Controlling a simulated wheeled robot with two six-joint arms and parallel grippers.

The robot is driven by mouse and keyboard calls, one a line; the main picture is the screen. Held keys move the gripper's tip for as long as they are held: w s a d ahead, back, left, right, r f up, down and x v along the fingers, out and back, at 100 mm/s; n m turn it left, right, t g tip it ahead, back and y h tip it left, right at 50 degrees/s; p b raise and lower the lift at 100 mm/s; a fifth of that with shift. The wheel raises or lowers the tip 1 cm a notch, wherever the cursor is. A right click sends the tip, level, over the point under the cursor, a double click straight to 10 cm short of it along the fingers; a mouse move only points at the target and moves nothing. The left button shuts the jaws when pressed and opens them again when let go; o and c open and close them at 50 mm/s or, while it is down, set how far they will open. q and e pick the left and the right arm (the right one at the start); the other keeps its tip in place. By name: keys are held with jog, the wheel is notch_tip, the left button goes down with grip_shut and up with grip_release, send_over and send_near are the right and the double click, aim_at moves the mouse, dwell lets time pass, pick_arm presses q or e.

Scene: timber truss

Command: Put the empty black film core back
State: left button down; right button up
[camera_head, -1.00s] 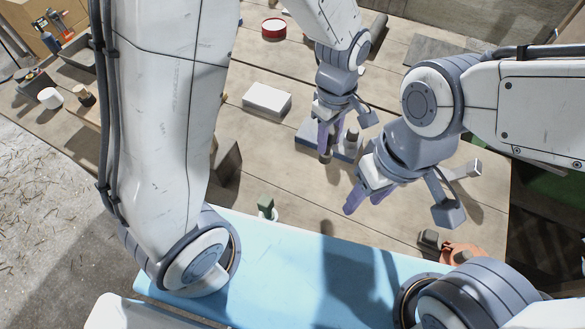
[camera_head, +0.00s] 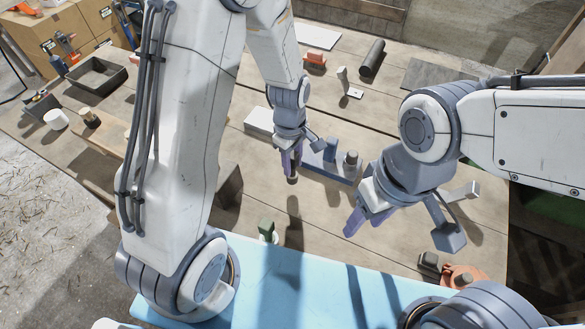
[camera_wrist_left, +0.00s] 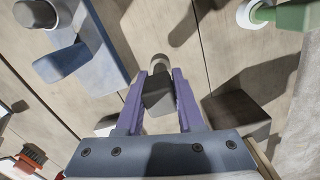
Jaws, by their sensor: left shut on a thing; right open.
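My left gripper (camera_head: 290,163) is shut on a dark piece with a rounded grey end (camera_wrist_left: 158,92), held above the table between the purple fingers. The tray also shows at upper left in the left wrist view (camera_wrist_left: 105,72). My right gripper (camera_head: 364,221) is open and empty, lower right of the tray.
A green piece on a white ring (camera_head: 267,231) stands near the light blue edge surface (camera_head: 310,270). A dark brown block (camera_head: 229,187) is left of the left gripper. A white block (camera_head: 259,121) lies behind it. A dark cylinder (camera_head: 372,58) lies at the back.

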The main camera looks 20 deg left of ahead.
aim_at(293, 175)
pick_arm(q)
jog(key=shift+f, duration=1.7)
jog(key=c, duration=0.5)
grip_release()
jog(key=shift+f, duration=0.15)
notch_tip(293, 175, up, 12)
jog(key=shift+a+b, duration=0.15)
jog(key=shift+b, duration=0.3)
jog(key=s+d+r+m, duration=0.2)
jog(key=s+m, duration=0.4)
jog(key=s+d+r+m, duration=0.2)
jog(key=s+d+m, duration=0.1)
jog(key=s+m, duration=0.3)
jog(key=s+d+r+m, duration=0.2)
jog(key=s+r+m, duration=0.1)
jog(key=s+m, duration=0.4)
jog(key=shift+d+m+h, duration=0.3)
jog(key=shift+d+m, duration=0.1)
jog(key=shift+m, duration=0.2)
